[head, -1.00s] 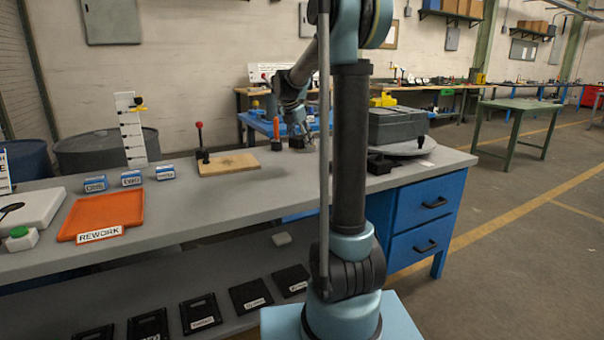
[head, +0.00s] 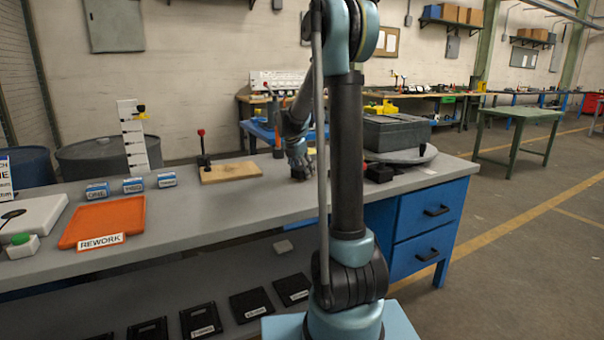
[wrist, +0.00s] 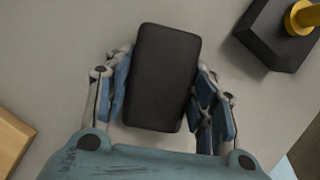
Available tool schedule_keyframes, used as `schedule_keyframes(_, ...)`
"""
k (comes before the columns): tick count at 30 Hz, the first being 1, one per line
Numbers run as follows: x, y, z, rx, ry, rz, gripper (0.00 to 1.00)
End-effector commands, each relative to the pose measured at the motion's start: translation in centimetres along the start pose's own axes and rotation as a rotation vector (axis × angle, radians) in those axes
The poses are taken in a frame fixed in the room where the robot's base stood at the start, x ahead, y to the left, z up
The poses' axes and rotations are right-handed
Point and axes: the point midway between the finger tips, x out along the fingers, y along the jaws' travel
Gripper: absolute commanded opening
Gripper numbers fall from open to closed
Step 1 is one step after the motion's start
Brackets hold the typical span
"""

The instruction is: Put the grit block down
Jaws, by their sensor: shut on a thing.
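The grit block (wrist: 163,78) is a dark, rounded rectangular block seen from above in the wrist view. My gripper (wrist: 163,100) is shut on it, with blue-padded fingers along its left and right sides. In the head view my gripper (head: 299,165) points down at the back of the grey workbench (head: 228,210), right of the wooden board. The block shows there only as a small dark shape under the fingers. It is at or just above the bench top; I cannot tell whether it touches.
A black block with a yellow post (wrist: 275,32) stands close at upper right in the wrist view. The wooden board (head: 230,172) with a red-topped lever lies left of my gripper. A grey case (head: 396,133) sits on a round plate at right. Bare bench lies in front.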

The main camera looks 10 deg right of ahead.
Motion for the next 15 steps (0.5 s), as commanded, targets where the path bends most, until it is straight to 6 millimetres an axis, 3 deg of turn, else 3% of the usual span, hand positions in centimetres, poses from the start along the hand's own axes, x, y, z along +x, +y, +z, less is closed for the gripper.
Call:
schedule_keyframes(10, 0.35, -0.01, -0.13, 0.0, 0.0, 0.0, 0.13)
schedule_keyframes(11, 0.36, -0.01, -0.13, 0.0, 0.0, 0.0, 0.56)
schedule_keyframes(13, 0.35, -0.01, -0.12, 0.0, 0.0, 0.0, 0.71)
schedule_keyframes(15, 0.35, -0.02, -0.12, 0.0, 0.0, 0.0, 0.71)
